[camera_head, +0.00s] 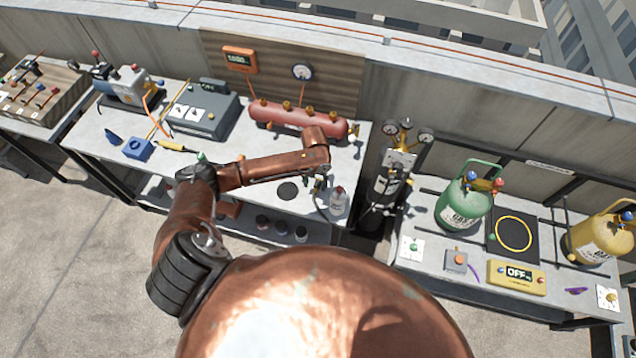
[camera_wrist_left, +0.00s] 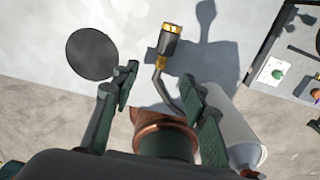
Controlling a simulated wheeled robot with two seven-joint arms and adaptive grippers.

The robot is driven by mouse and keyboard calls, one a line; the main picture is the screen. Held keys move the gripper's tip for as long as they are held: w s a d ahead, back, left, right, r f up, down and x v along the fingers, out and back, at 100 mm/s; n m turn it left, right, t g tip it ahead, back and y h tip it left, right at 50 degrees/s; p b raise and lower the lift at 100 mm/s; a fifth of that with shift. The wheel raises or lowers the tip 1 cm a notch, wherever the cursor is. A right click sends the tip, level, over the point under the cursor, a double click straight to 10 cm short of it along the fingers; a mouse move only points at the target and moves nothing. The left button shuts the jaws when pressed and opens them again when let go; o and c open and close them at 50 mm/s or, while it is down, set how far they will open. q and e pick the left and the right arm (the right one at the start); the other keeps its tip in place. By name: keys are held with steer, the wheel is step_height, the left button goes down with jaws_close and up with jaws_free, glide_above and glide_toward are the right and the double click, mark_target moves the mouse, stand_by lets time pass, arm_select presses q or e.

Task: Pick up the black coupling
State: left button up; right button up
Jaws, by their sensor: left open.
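The black coupling (camera_wrist_left: 169,45) shows in the left wrist view as a short dark cylinder with a gold-coloured end, joined by a brass piece to a thin, bent dark stem. It is beyond my left gripper's fingertips, and the stem runs back between the fingers. My left gripper (camera_wrist_left: 158,88) is open, one finger on each side, and I see no grip on the coupling. In the head view, my left gripper (camera_head: 319,184) is over the front right of the middle bench (camera_head: 240,170); the coupling is too small to tell apart there. My right gripper is not in view.
A flat black disc (camera_wrist_left: 92,54) lies left of the fingers. A pale bottle (camera_head: 338,201) stands close on the right. A red tank (camera_head: 298,119) lies behind on the bench. A dark cylinder with gauges (camera_head: 386,185) stands between the benches.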

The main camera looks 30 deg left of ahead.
mark_target(316, 188)
arm_select(q)
steer(key=f, duration=0.2)
steer(key=w+f, duration=0.1)
steer(key=f, duration=0.1)
steer(key=shift+w+f+p, duration=0.1)
steer(key=shift+f+p, duration=0.1)
steer(key=shift+p, duration=0.15)
steer(key=shift+f, duration=0.5)
steer(key=shift+c, duration=0.4)
steer(key=shift+a, duration=0.1)
jaws_close()
